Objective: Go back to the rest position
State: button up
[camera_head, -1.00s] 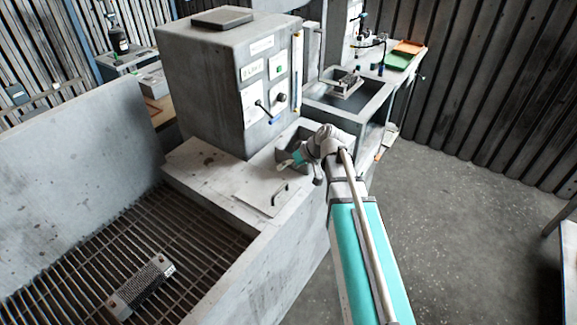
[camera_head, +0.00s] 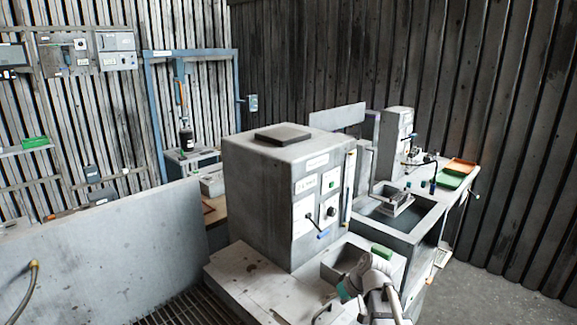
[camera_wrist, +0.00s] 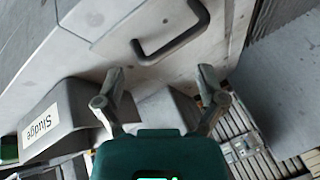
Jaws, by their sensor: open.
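My gripper (camera_head: 348,288) is at the lower right of the head view, over the front part of the grey bench beside the cabinet. In the wrist view my gripper (camera_wrist: 160,85) has its two fingers spread apart with nothing between them. Beyond the fingertips is a dark bar handle (camera_wrist: 172,45) on a light grey panel. The fingers look apart from the handle. A grey bin labelled "Sludge" (camera_wrist: 45,122) lies to the left of the fingers.
A tall grey cabinet (camera_head: 275,205) with switches stands behind my gripper. A sink bench (camera_head: 385,222) with an orange tray (camera_head: 460,166) and a green tray (camera_head: 449,181) is to the right. A grey panel wall (camera_head: 110,255) stands at left. Bare floor (camera_head: 500,295) lies at lower right.

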jog(key=s+d+f+m+g+h, duration=0.1)
jog(key=s+h, duration=0.1)
jog(key=s, duration=0.4)
jog(key=s+d+f+m+g+h, duration=0.1)
jog(key=s+m+h, duration=0.1)
jog(key=s, duration=0.3)
jog(key=shift+s+d+f+g+h, duration=0.3)
jog(key=shift+s+d+g+h, duration=0.1)
jog(key=shift+h, duration=0.4)
